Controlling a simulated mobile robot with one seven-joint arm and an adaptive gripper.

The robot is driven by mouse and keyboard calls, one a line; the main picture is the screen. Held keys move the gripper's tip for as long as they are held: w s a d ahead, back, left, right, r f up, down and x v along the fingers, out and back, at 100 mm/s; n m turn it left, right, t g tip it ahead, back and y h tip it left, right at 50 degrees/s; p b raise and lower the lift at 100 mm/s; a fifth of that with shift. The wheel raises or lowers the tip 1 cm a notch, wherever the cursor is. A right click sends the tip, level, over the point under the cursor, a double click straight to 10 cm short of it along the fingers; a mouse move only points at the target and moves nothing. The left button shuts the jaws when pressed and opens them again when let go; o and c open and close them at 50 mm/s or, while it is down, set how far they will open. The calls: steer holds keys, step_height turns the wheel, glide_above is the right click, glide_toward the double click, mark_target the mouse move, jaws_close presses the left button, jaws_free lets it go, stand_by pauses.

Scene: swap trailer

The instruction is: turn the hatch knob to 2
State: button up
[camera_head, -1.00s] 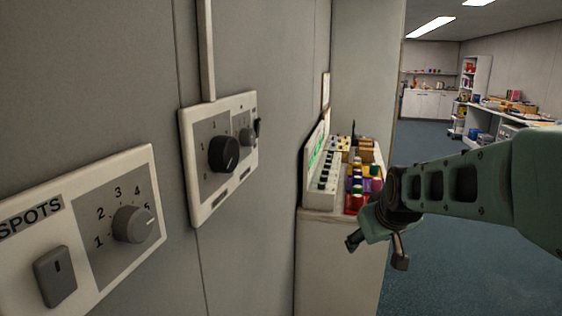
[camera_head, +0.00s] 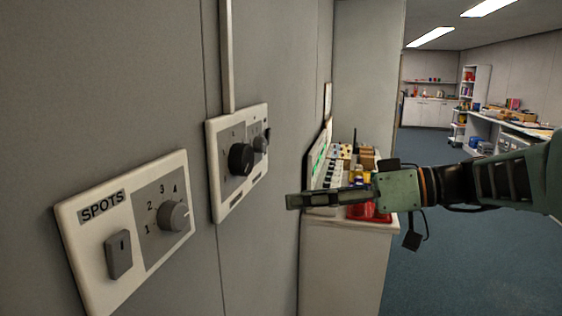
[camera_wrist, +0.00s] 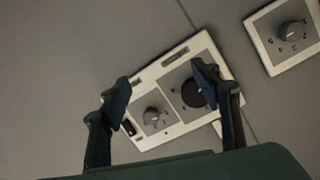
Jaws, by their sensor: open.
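No label reading "hatch" is legible. The middle wall panel (camera_head: 214,160) carries a large black knob (camera_head: 241,160) and a smaller grey knob (camera_head: 260,144); its markings are too small to read. In the wrist view the black knob (camera_wrist: 194,94) is partly behind the right finger, and the grey knob (camera_wrist: 152,116) shows between the fingers. The nearer SPOTS panel (camera_head: 75,222) has a grey knob (camera_head: 173,216) on a numbered dial. My gripper (camera_head: 296,201) is open and empty, pointing at the wall to the right of the middle panel, apart from both knobs.
A grey rocker switch (camera_head: 118,254) sits on the SPOTS panel. A pale conduit (camera_head: 227,60) runs up from the middle panel. Behind my gripper, a cabinet (camera_head: 343,265) holds a console and coloured items. Blue floor lies open to the right.

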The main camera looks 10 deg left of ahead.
mark_target(249, 160)
step_height(249, 160, up, 7)
steer(key=s+n+y, duration=0.2)
steer(key=n+y, duration=0.1)
steer(key=a, duration=0.3)
steer(key=w+a+p, duration=0.1)
steer(key=a, duration=0.6)
steer(key=shift+w+f, duration=0.15)
steer(key=shift+f, duration=0.05)
steer(key=shift+d, duration=0.1)
steer(key=c, duration=1.2)
steer(key=shift+o, duration=0.2)
